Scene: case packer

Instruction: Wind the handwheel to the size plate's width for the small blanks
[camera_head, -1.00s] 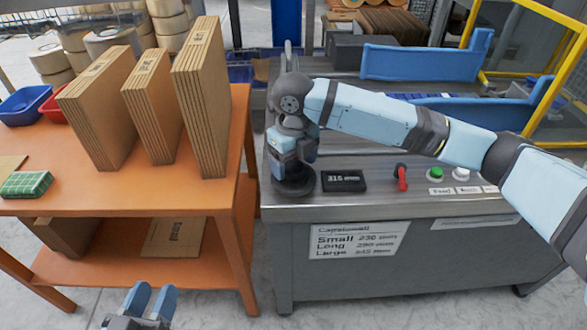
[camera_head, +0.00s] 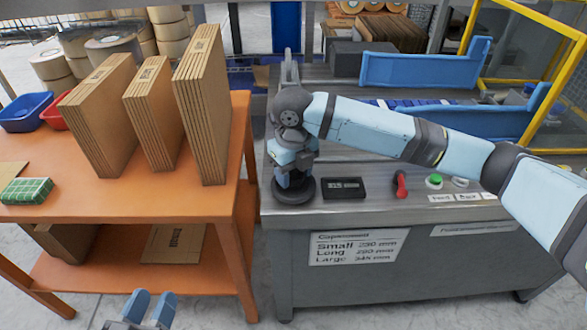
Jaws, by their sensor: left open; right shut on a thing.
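My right gripper (camera_head: 294,176) points down onto the dark round handwheel (camera_head: 292,194) at the machine's front left corner. It is shut on the handwheel; the grip itself is partly hidden by the gripper body. The small black display (camera_head: 343,188) just right of the wheel shows a number in mm, too blurred to read surely. The white size plate (camera_head: 355,246) on the machine front lists Small as about 230 mm, with Long and Large below it. My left gripper (camera_head: 151,304) is open and empty at the bottom left, below the orange table.
A red lever (camera_head: 400,185) and a green button (camera_head: 434,181) stand right of the display, under my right forearm. Blue guide plates (camera_head: 425,65) stand behind. The orange table (camera_head: 130,205) at left holds upright cardboard stacks (camera_head: 203,105). A yellow guard frame is at right.

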